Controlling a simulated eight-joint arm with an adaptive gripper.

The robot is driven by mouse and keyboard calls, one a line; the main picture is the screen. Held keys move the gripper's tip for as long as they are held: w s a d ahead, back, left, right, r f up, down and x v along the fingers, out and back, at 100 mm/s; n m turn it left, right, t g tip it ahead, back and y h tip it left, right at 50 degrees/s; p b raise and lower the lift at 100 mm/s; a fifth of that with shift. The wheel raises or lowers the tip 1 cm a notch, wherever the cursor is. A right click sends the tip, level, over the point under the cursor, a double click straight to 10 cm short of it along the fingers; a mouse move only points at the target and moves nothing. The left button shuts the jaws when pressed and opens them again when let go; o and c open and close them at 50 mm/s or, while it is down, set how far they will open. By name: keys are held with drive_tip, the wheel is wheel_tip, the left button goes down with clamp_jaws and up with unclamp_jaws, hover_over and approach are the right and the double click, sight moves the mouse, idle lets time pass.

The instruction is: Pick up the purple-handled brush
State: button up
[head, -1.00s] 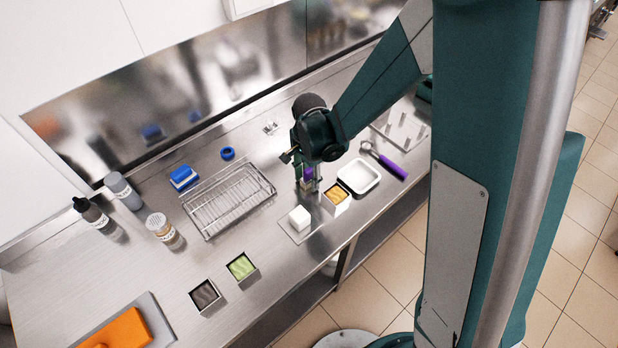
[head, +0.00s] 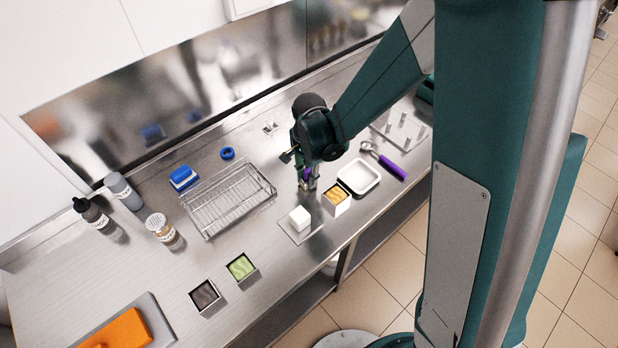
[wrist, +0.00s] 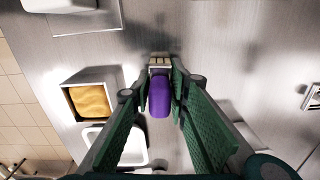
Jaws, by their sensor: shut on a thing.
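The purple-handled brush (wrist: 160,97) is between the two green fingers of my gripper (wrist: 161,88) in the wrist view. Its purple handle points toward the camera and its pale bristle end (wrist: 159,62) points away, toward the steel counter. In the head view my gripper (head: 308,182) is low over the counter, left of the white tray, and a bit of purple shows between the fingers. The fingers are shut on the handle. I cannot tell whether the bristles touch the counter.
A white tray (head: 372,167) and a tub of orange-yellow content (head: 337,193) stand close to the right. A white block (head: 299,217) is just in front. A wire rack (head: 203,213) lies to the left. A purple-handled scoop (head: 391,167) lies beyond the tray.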

drive_tip(key=shift+r, duration=4.95)
